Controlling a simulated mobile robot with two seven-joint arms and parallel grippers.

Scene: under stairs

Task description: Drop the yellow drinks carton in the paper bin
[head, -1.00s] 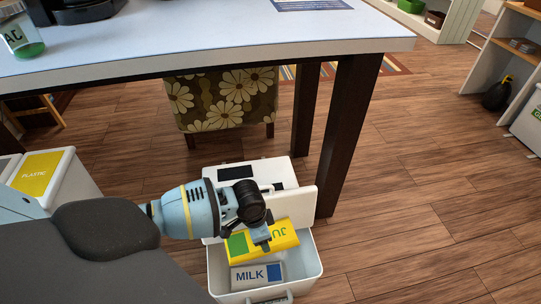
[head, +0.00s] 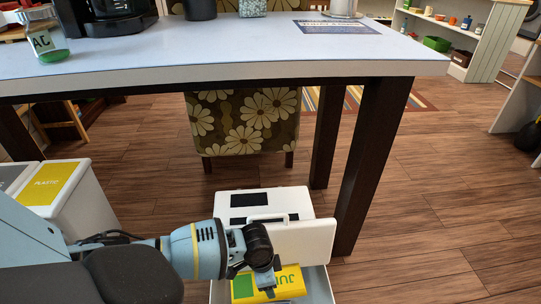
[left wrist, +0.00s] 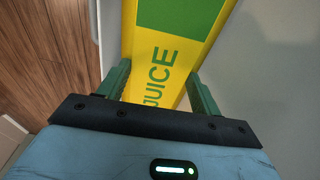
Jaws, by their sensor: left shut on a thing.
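The yellow drinks carton (head: 291,281), with a green patch and the word "JUICE", is low in the head view, over or inside the mouth of an open white bin (head: 328,291). How deep it sits I cannot tell. My left gripper (head: 267,283) is shut on the carton. In the left wrist view, the green fingers hold the carton (left wrist: 172,45) on both sides. The bin's raised lid (head: 306,243) stands behind the carton. No label shows on this bin, and its lower part is cut off. My right gripper is not in view.
A table (head: 230,60) stands above and behind the bin, with a dark leg (head: 375,160) close to its right. A flowered chair (head: 245,120) is behind. A bin with a yellow "PLASTIC" label (head: 50,184) stands at the left. Floor at the right is clear.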

